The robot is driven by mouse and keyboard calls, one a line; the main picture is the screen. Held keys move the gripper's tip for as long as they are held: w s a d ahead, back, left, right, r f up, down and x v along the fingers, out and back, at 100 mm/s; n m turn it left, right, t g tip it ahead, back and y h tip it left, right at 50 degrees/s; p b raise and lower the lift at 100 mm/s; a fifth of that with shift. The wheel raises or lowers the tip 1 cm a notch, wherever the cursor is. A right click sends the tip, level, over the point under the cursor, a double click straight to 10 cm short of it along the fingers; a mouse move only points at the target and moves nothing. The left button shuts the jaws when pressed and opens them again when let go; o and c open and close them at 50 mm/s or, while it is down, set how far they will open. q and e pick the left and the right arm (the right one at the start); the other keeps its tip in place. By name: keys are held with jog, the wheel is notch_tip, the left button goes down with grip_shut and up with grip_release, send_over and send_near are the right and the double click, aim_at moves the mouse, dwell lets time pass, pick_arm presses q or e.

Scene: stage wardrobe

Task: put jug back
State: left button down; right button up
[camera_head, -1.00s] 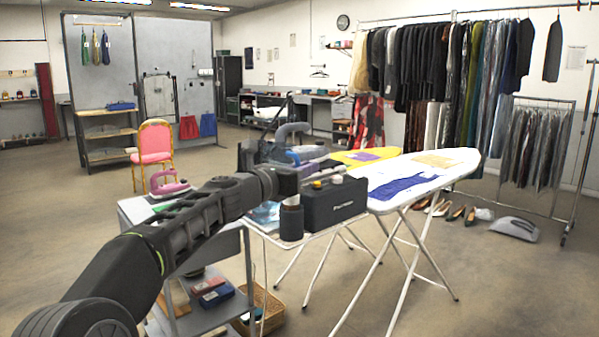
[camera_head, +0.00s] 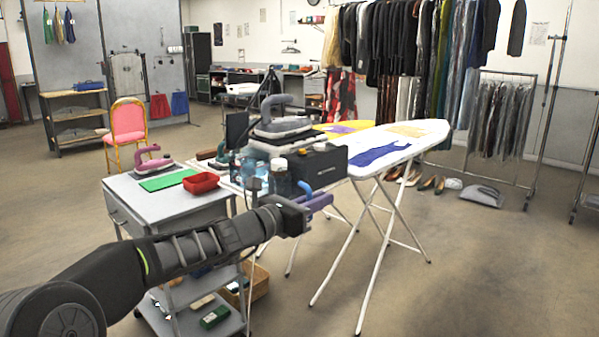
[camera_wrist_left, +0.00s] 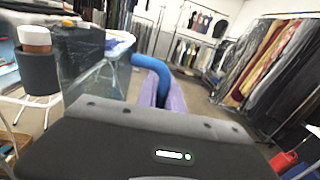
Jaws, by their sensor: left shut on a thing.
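The jug (camera_wrist_left: 97,82) looks clear, with a curved blue handle, in the left wrist view. Its blue handle also shows in the head view, just above my left fingers; its body there is hard to make out against the things behind. My left gripper (camera_head: 316,203), with purple fingers, is shut on the handle. The jug hangs in the air at the near side of the ironing table. My right gripper is in neither view.
A black box (camera_head: 326,162) and a grey iron (camera_head: 280,122) stand behind the gripper. Open floor lies at right.

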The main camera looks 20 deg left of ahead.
pick_arm(q)
jog(key=s+d+f+y, duration=0.1)
jog(key=s+d+f, duration=0.3)
jog(key=f, duration=0.5)
jog(key=s+d+f+n, duration=0.1)
jog(key=s+d+f, duration=0.2)
jog(key=f, duration=0.5)
jog(key=shift+s+d+f+t+y, duration=0.3)
jog(key=shift+s+d+f+y, duration=0.1)
jog(key=shift+s, duration=0.5)
